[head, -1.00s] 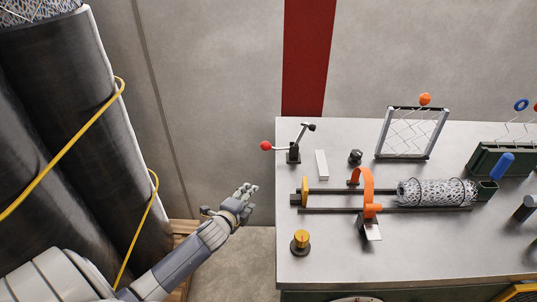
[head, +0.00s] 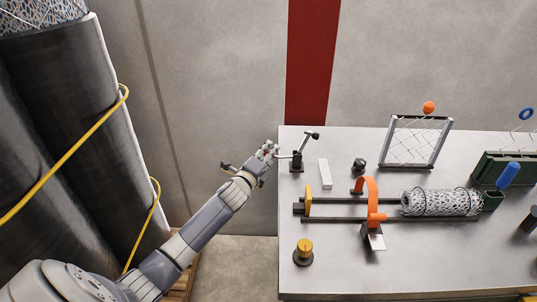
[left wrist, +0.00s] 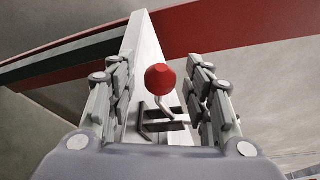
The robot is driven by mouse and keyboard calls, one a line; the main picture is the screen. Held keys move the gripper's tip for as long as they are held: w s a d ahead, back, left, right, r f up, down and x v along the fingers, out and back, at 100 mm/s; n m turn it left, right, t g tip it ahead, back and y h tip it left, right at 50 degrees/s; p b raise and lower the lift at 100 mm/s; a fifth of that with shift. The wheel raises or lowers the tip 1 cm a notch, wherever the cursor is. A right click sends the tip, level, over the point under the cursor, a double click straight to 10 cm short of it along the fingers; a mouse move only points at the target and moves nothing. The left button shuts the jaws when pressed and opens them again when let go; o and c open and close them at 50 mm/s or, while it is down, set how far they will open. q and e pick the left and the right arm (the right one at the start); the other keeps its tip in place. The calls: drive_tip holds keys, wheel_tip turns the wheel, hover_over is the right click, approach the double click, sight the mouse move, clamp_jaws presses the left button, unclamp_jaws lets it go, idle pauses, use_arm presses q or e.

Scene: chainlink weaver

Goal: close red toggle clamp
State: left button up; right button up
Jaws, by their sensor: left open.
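The toggle clamp (head: 297,160) stands at the near left corner of the bench's back edge in the head view. Its lever points left and its black-tipped arm (head: 314,135) is tilted up to the right. The red knob (left wrist: 160,77) of the lever shows in the left wrist view, between the two rows of fingers. My right gripper is not in view.
The metal bench (head: 350,270) holds a white block (head: 325,173), a black knob (head: 359,166), an orange bracket (head: 372,195) on rails, a mesh cylinder (head: 440,202) and a yellow knob (head: 303,252). Large black rolls (head: 100,140) stand at the left.

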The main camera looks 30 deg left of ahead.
use_arm(q)
drive_tip(key=shift+w+f, duration=0.1)
drive_tip(key=shift+w, duration=0.5)
clamp_jaws()
